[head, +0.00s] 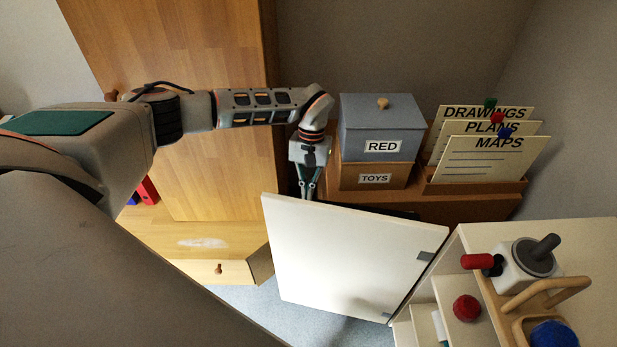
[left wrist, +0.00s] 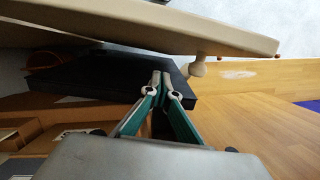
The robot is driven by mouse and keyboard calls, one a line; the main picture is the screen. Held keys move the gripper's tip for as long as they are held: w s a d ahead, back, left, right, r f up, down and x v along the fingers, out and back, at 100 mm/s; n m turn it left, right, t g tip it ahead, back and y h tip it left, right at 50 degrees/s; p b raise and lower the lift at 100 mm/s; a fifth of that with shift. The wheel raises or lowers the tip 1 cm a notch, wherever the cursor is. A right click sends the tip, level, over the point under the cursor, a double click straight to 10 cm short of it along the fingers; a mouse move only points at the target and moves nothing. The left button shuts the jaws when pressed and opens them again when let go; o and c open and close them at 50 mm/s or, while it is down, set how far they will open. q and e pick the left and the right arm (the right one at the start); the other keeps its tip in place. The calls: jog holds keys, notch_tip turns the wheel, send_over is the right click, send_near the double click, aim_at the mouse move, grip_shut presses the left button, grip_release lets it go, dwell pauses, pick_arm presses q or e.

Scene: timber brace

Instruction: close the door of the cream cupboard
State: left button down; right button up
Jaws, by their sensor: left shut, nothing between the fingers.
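The cream cupboard (head: 455,243) stands at the lower right of the head view. Its cream door (head: 350,258) stands wide open, swung out to the left from hinges on its right edge. In the left wrist view the door (left wrist: 140,22) crosses the top, with a round knob (left wrist: 197,68) on the face towards my gripper. My left gripper (head: 308,194) is shut and empty, at the door's far upper edge, on the knob side. In the left wrist view the fingertips (left wrist: 162,78) appear short of the door; contact cannot be told. My right gripper is not in view.
A grey-lidded box labelled RED (head: 382,125) sits on a TOYS box (head: 375,176) right of my gripper. A card holder (head: 470,187) stands beside them. A wooden cabinet (head: 215,150) is at left. Blue floor (head: 250,300) is clear left of the door. A red ball (head: 466,307) is inside the cupboard.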

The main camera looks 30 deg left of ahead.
aim_at(304, 206)
pick_arm(q)
jog(key=s, duration=0.1)
jog(key=s+p, duration=0.1)
jog(key=s+d, duration=0.1)
jog(key=shift+s+d+f, duration=0.1)
jog(key=shift+s+f, duration=0.2)
jog(key=shift+s, duration=0.1)
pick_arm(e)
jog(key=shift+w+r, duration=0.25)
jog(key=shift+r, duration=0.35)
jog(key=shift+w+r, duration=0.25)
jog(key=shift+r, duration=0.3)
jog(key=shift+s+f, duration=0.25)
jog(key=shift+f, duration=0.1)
